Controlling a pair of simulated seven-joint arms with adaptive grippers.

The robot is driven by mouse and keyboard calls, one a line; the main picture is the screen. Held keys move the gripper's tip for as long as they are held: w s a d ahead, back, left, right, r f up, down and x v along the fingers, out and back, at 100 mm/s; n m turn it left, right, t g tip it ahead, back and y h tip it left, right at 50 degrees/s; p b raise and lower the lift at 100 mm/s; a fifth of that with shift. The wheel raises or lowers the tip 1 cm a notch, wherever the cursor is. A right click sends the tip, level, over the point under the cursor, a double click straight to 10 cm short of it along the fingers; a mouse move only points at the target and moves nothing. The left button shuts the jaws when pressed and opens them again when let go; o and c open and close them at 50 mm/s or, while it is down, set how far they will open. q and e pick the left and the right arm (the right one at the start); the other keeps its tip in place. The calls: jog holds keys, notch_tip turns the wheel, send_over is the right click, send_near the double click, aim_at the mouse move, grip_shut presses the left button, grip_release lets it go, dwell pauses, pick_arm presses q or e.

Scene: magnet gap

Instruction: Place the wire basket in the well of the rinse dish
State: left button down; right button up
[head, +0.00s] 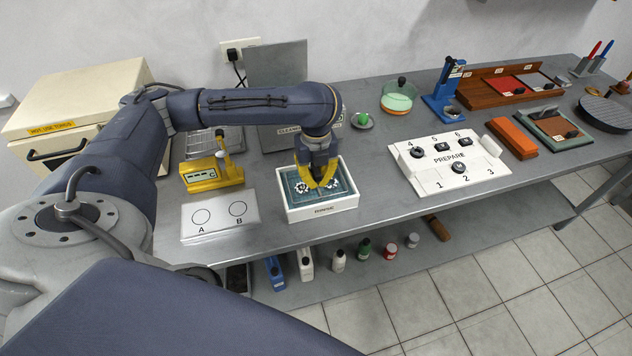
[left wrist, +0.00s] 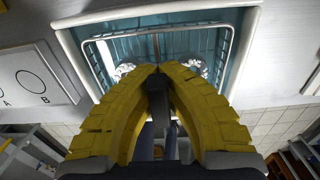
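The rinse dish (head: 345,204) is a white box with a teal well, on the bench in the head view. Its white rim (left wrist: 66,45) also shows in the left wrist view. The wire basket (left wrist: 190,31) is a thin pale wire frame inside the outline of the well, with white toothed parts (left wrist: 124,70) in it. My left gripper (head: 322,186) points down over the middle of the dish. Its yellow fingers (left wrist: 158,68) come together at the tips on the basket's thin middle handle, which they partly hide. I cannot tell whether the basket touches the well floor. My right gripper is out of view.
A white A/B plate (head: 220,217) and a yellow stand (head: 212,174) are left of the dish. A grey cleaning unit (head: 280,136) stands behind it. The white numbered PREPARE board (head: 447,172) lies to the right, with bare bench between. The bench's front edge is close to the dish.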

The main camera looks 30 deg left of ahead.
pick_arm(q)
jog(key=shift+f, duration=0.7)
jog(key=shift+f, duration=0.2)
jog(key=c, duration=1.6)
grip_release()
jog(key=shift+r, duration=0.1)
jog(key=shift+r, duration=6.1)
jog(key=shift+d, duration=0.1)
